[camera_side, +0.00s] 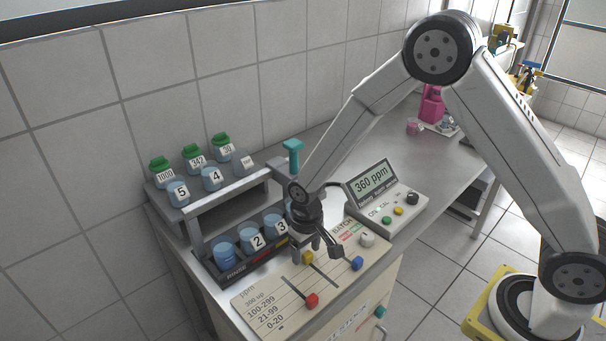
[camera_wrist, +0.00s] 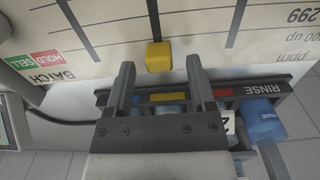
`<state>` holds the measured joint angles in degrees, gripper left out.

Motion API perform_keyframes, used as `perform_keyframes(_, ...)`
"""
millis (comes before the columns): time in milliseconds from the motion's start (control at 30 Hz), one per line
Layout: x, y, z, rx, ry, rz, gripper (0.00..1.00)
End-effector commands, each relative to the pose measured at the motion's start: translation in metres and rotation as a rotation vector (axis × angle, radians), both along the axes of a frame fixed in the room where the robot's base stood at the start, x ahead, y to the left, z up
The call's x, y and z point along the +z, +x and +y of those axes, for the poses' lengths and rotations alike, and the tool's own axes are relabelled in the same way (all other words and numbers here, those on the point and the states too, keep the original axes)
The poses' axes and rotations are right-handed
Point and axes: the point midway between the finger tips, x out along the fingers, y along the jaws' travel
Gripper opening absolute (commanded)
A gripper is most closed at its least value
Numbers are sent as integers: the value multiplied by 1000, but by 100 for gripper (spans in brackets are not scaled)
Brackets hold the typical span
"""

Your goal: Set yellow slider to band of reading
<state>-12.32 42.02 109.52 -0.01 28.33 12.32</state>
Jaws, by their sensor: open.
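The yellow slider (camera_side: 308,257) is a small block at the rack-side end of its slot on the cream panel (camera_side: 262,290). It also shows in the wrist view (camera_wrist: 158,57). Printed bands run from "300 up" nearest the rack to "0-20". The yellow slider stands near the "300 up" end; its exact band alignment is unclear. The meter (camera_side: 372,183) reads 360 ppm. My gripper (camera_side: 315,252) is open above the panel's rack-side edge. In the wrist view its fingers (camera_wrist: 160,72) flank the slider's line, with the slider just past the tips and nothing held.
A red slider (camera_side: 312,300) and a blue slider (camera_side: 357,263) sit at the opposite ends of their slots. A white knob (camera_side: 367,239) is beside them. The dark rack (camera_side: 232,275) of numbered cups stands close behind the panel, under my gripper in the wrist view.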

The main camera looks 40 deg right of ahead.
Motion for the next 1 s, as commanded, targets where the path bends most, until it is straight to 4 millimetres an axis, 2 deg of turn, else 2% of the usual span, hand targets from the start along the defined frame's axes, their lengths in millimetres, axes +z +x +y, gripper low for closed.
perform_keyframes(600,63,0,0,0,1,-3,71)
perform_keyframes(1000,71,0,0,0,0,-1,71)
